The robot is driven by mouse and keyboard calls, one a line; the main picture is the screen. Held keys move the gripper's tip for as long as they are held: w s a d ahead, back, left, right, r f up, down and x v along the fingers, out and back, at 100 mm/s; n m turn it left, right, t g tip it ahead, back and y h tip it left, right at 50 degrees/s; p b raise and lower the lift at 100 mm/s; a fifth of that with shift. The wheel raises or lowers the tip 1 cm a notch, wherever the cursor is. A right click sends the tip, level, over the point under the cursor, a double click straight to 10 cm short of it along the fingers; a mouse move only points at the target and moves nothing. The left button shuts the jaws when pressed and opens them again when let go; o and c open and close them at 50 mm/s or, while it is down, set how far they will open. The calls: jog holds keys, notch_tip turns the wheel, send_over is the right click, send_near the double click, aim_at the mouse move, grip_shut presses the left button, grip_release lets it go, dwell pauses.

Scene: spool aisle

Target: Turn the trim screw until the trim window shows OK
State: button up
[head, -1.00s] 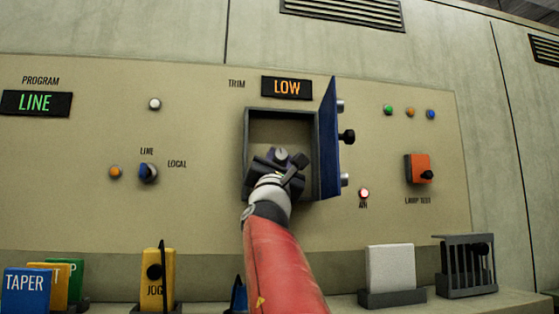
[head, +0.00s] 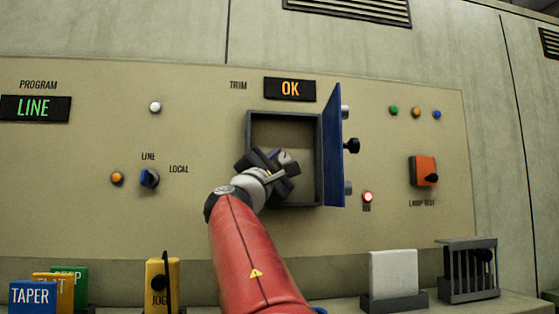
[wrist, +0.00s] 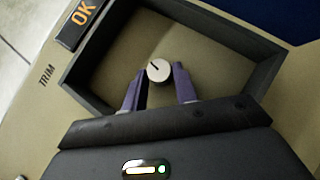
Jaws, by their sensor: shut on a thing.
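The trim window (head: 290,89) shows OK in orange letters; it also shows in the wrist view (wrist: 84,12). Below it is an open recess (head: 283,127) with a dark grey frame, its blue door (head: 332,150) swung out to the right. The trim screw (wrist: 158,70) is a round pale knob with a dark pointer line, inside the recess. My gripper (wrist: 160,84) reaches into the recess, its two purple fingers shut on the trim screw from both sides. In the head view my gripper (head: 281,160) partly hides the screw.
An orange lamp test box (head: 422,168) and a lit red lamp (head: 367,197) are right of the door. A LINE/LOCAL switch (head: 149,178) is to the left. Below, a ledge holds coloured cards, a yellow JOG piece (head: 158,280), a white block (head: 392,272) and a dark rack (head: 470,288).

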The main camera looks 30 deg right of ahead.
dwell(0.3)
jog(key=o, duration=1)
jog(key=shift+c, duration=0.2)
jog(key=shift+s+a+f+b, duration=0.2)
jog(key=shift+a+f+b, duration=0.05)
jog(key=shift+f+b, duration=0.1)
jog(key=b+v, duration=0.3)
jog(key=v, duration=0.4)
jog(key=shift+r, duration=0.25)
